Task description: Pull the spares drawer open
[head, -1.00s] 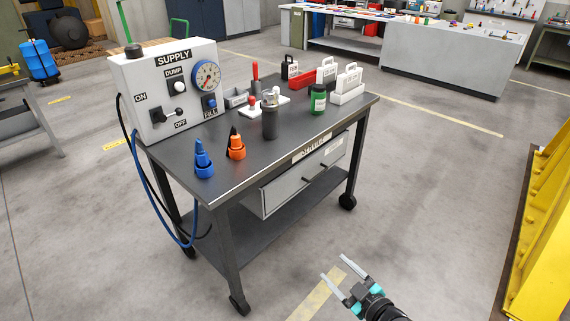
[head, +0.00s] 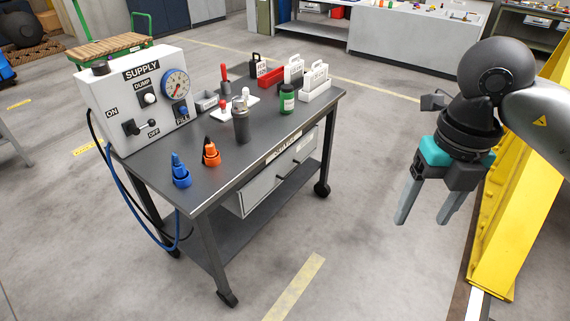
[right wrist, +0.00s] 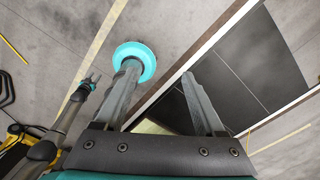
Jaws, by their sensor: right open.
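A grey drawer (head: 264,191) with dark bar handles (head: 284,181) hangs under the dark tabletop of a wheeled bench (head: 210,190). A pale label sits on the bench edge above it. How far the drawer stands out, if at all, I cannot tell. My right gripper (head: 421,217) is open and empty, pointing down, well to the right of the drawer and apart from it. Its two fingers also show in the right wrist view (right wrist: 160,72) with nothing between them. My left gripper (right wrist: 91,79) appears small at the left of the right wrist view; its jaws are too small to judge.
A supply box (head: 135,95) with a gauge stands on the bench, beside blue (head: 180,170) and orange (head: 210,152) fittings, a grey cylinder (head: 241,125) and a green bottle (head: 287,99). A yellow frame (head: 515,225) stands at the right. Floor before the drawer is clear.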

